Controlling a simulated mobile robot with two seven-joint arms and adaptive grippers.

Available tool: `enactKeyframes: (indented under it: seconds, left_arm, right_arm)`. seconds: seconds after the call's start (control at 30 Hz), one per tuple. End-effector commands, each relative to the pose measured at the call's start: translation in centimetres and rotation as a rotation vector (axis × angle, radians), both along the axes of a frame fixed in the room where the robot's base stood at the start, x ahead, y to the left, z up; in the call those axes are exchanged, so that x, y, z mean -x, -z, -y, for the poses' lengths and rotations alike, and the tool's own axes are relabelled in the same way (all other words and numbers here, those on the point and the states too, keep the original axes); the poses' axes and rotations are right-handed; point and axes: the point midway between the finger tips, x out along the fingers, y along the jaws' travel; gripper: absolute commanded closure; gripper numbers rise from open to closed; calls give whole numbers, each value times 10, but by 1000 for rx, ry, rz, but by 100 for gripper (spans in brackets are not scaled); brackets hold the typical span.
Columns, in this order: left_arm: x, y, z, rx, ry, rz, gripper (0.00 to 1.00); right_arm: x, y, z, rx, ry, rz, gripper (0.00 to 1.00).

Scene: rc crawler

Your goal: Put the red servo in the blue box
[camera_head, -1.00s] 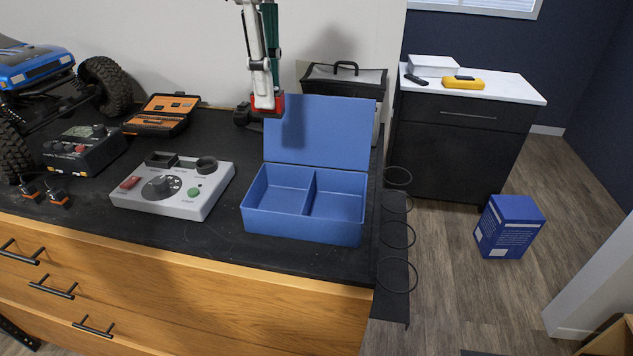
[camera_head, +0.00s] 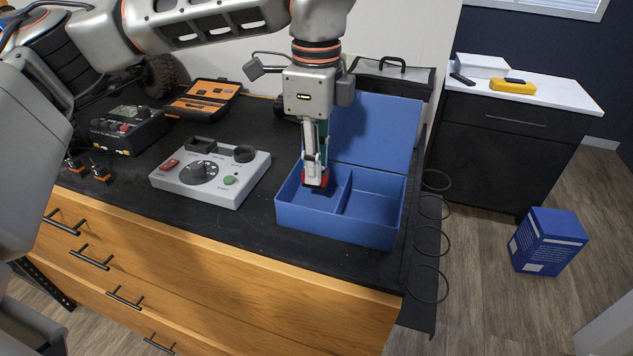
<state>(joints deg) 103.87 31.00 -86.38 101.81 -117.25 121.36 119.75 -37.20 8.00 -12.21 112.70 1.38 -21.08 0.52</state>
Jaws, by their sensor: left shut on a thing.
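The blue box (camera_head: 335,226) stands open on the dark bench top, its lid raised at the back and its inside split by a divider into a left and a right compartment. My left gripper (camera_head: 315,178) points down over the left compartment, shut on the red servo (camera_head: 324,178). Only a little red shows at the fingertips; the fingers hide the rest of the servo. The servo appears at about rim height or just inside the left compartment; I cannot tell whether it touches the floor. My right gripper is not in view.
A grey control panel (camera_head: 211,183) lies left of the box. Farther left are a black charger (camera_head: 128,130), an orange-trimmed case (camera_head: 203,100) and small servos (camera_head: 101,174). A black bag (camera_head: 393,80) stands behind the lid. Black rings (camera_head: 430,242) hang off the bench's right edge.

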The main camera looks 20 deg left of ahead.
Motion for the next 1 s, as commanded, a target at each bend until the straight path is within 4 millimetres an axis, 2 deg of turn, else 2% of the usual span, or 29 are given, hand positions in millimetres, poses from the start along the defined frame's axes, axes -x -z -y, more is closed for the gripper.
enactKeyframes:
  seconds: [0.17, 0.4, 0.8, 0.83, 0.87, 1.0]
  left_arm:
    - [0, 11, 0, 0, 2, -1, 100]
    - [1, 43, 0, 0, 1, -2, 100]
    - [0, 50, 0, 0, 1, 1, 100]
    - [0, 49, 0, 0, 1, 1, 78]
    - [0, 48, 0, 0, 1, 0, 70]
    - [0, 48, 0, 0, 1, 1, 69]
  right_arm:
    - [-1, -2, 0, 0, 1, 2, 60]
    - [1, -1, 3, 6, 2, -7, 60]
    - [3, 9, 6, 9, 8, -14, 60]
    - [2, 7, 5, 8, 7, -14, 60]
    - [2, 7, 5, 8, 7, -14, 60]
    - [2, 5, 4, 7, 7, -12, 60]
